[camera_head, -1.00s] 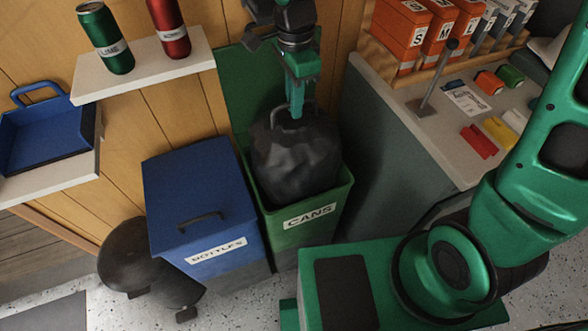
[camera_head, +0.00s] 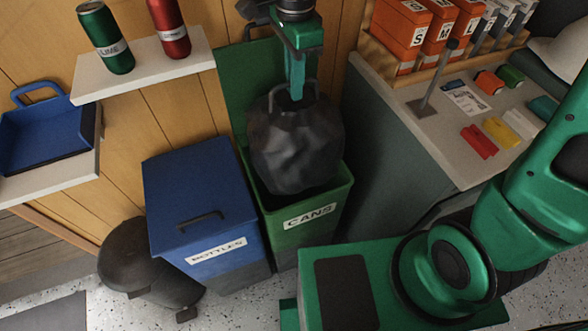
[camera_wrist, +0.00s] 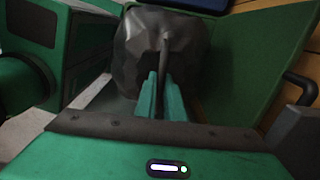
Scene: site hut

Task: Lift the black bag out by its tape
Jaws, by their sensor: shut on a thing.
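The black bag (camera_head: 296,148) hangs upright with its lower part inside the green bin (camera_head: 305,222) labelled CANS. Its dark tape loop (camera_head: 281,97) rises from the top of the bag. My gripper (camera_head: 297,92) is above the bag, pointing down, shut on the tape. In the wrist view, the fingers of my gripper (camera_wrist: 161,100) close around the tape (camera_wrist: 164,62), with the bag (camera_wrist: 140,48) just beyond.
A blue BOTTLES bin (camera_head: 200,205) with a closed lid stands close to the left. The green bin's lid (camera_head: 240,85) stands open behind the bag. A counter (camera_head: 440,140) is close on the right. A shelf (camera_head: 150,68) with two cans is at upper left.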

